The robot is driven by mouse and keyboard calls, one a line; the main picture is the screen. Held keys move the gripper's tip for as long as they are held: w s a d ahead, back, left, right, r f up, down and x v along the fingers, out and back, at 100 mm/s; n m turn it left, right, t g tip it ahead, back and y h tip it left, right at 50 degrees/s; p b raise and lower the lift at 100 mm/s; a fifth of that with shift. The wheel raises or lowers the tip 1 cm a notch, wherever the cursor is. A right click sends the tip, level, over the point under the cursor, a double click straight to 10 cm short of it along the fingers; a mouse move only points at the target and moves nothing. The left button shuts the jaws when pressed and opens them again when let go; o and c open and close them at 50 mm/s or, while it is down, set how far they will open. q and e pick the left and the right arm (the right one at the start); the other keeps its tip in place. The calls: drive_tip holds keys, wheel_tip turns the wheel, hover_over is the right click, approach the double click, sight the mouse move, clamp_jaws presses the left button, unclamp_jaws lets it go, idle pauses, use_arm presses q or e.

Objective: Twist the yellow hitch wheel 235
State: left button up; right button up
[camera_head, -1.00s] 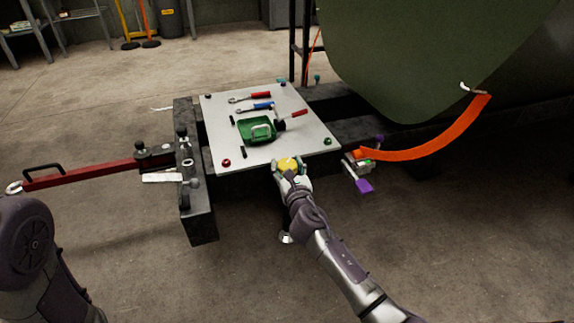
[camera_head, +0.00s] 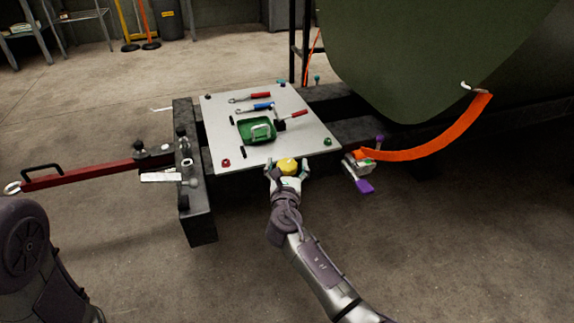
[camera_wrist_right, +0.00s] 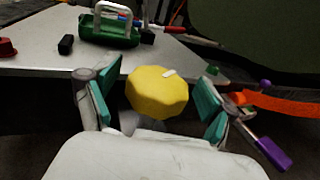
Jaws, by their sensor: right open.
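The yellow hitch wheel (camera_head: 287,166) is a faceted knob with a small white mark on top, at the front edge of the white plate. In the right wrist view the yellow wheel (camera_wrist_right: 157,91) sits between my fingers. My right gripper (camera_head: 287,173) is open around the wheel, with one teal-padded finger on each side. In the right wrist view my gripper (camera_wrist_right: 158,105) shows a clear gap between each pad and the wheel. My left gripper is out of view; only part of my left arm shows at the lower left.
A red tow bar (camera_head: 85,175) extends left. An orange strap (camera_head: 430,147) and a purple-handled part (camera_head: 364,186) are to the right. Open floor lies in front.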

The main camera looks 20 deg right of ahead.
sight(287, 163)
drive_tip(key=shift+r, duration=0.1)
wheel_tip(287, 163, up, 10)
drive_tip(key=shift+f, duration=0.1)
idle(0.3)
